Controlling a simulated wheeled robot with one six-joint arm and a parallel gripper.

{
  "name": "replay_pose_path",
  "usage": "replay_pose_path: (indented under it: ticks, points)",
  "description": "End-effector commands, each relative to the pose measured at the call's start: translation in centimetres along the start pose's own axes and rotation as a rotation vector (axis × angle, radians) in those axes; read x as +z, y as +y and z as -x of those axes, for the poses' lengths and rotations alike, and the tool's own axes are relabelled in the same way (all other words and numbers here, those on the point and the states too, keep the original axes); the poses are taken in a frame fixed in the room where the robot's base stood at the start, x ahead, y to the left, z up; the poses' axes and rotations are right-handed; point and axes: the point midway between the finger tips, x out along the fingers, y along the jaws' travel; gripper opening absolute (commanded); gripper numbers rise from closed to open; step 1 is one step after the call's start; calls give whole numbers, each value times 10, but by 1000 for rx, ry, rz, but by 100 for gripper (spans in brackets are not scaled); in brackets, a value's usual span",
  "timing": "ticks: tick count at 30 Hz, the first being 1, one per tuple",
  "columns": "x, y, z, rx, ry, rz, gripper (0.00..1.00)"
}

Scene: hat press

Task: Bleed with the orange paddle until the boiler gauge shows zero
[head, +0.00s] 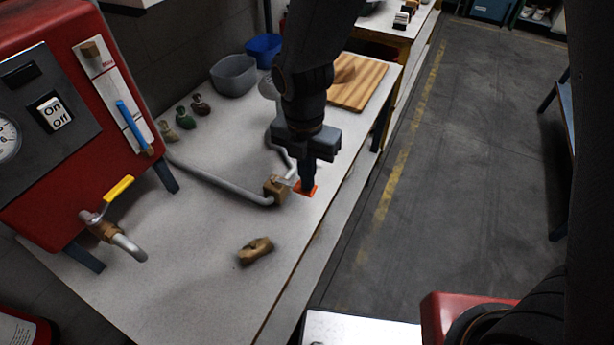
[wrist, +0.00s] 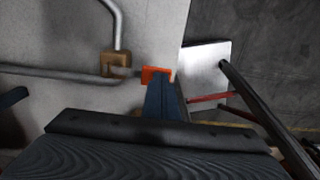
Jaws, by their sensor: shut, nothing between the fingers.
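The orange paddle (head: 311,188) sits at the end of a brass valve (head: 274,188) on a grey pipe along the table. In the wrist view the orange paddle (wrist: 156,73) shows beside the brass valve (wrist: 115,64). My gripper (head: 307,187) is shut and empty, pointing down at the paddle, its tip over or against it; I cannot tell if they touch. My gripper's fingers (wrist: 163,92) cover part of the paddle. The boiler (head: 90,130) is the red box at left. Its gauge (head: 6,138) is cut off by the picture edge, and its reading cannot be made out.
A yellow-handled valve (head: 118,189) sticks out of the boiler's lower front. A brown lump (head: 256,251) lies on the table (head: 190,290). Small bottles (head: 183,117), a grey tub (head: 234,75) and a wooden board (head: 358,82) stand farther back.

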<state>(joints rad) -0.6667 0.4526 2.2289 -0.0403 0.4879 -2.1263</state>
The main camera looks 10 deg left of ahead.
Motion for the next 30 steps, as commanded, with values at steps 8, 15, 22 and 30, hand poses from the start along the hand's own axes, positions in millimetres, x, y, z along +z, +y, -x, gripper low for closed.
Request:
replay_pose_path:
  ticks: [8, 15, 22, 30]
  points:
    - [0, 0, 0, -1, 1, 0, 0]
    - [0, 0, 11, 0, 0, -1, 0]
    - [0, 0, 40, 0, 0, -4, 0]
    - [2, 5, 82, 4, -3, -3, 0]
